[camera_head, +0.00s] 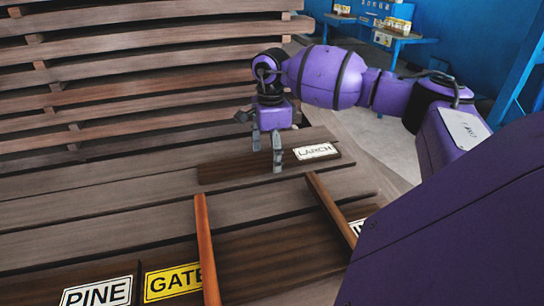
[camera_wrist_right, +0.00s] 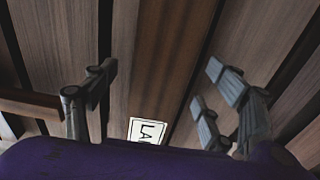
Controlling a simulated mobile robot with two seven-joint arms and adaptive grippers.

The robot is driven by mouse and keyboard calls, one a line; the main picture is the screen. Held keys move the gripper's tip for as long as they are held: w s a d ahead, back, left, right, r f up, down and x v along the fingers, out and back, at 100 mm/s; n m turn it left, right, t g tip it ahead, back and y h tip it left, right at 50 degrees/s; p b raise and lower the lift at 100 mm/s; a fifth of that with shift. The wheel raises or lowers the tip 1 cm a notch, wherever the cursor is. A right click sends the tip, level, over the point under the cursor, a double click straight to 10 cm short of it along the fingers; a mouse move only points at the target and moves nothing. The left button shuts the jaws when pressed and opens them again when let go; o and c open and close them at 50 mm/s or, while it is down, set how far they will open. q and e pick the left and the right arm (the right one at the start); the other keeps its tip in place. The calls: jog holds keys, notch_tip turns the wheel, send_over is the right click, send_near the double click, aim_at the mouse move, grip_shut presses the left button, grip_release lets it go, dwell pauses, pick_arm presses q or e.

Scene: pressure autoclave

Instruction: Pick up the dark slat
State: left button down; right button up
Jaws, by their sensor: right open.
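A dark brown slat (camera_head: 235,172) lies flat on the grey-brown wooden boards in the head view. A white label (camera_head: 317,151) reading LARCH sits at its right end. My right gripper (camera_head: 266,157) is open and empty, with its fingers pointing down above the slat. In the right wrist view the dark slat (camera_wrist_right: 168,50) runs between the spread fingers of the gripper (camera_wrist_right: 160,85), with the label (camera_wrist_right: 147,130) partly cut off by my wrist. I cannot tell exactly how high the fingertips are above the slat. My left gripper is not in view.
In front lie dark boards with a PINE label (camera_head: 97,293) and a yellow GATE label (camera_head: 172,281). Two reddish-brown strips (camera_head: 206,250) and (camera_head: 332,208) stand out there. A slatted wooden stack (camera_head: 130,70) rises behind. Blue tables (camera_head: 395,35) are far back.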

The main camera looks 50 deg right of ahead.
jog(key=shift+f, duration=0.15)
jog(key=shift+c, duration=0.3)
jog(key=c, duration=1.6)
